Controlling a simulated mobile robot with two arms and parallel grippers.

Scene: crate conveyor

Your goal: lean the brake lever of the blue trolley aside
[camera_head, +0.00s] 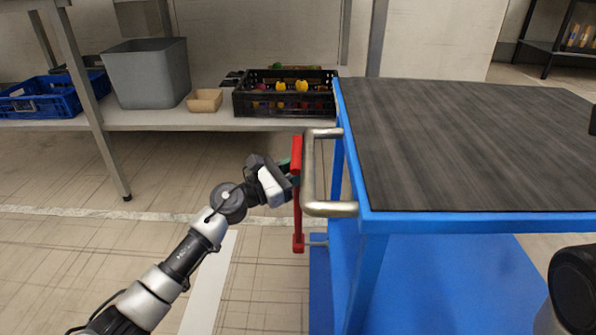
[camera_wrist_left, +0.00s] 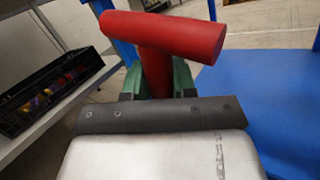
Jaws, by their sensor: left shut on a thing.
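The blue trolley (camera_head: 375,222) with a dark ribbed top stands at the right in the head view, a metal push handle (camera_head: 331,208) on its left end. Its red brake lever (camera_head: 298,220) stands roughly upright beside the handle, with a red crossbar at the top. My left gripper (camera_head: 289,175) is at the upper part of the lever. In the left wrist view the green fingers of the left gripper (camera_wrist_left: 157,78) are shut on the lever's stem, just below the red crossbar (camera_wrist_left: 165,35). The fingertips are partly hidden by the lever. My right gripper is not in view.
Behind is a shelf (camera_head: 150,121) with a black crate (camera_head: 245,102) of colourful items, a small tan box (camera_head: 205,100), a grey bin (camera_head: 147,75) and a blue crate (camera_head: 45,105). The floor left of the trolley is clear except for my arm.

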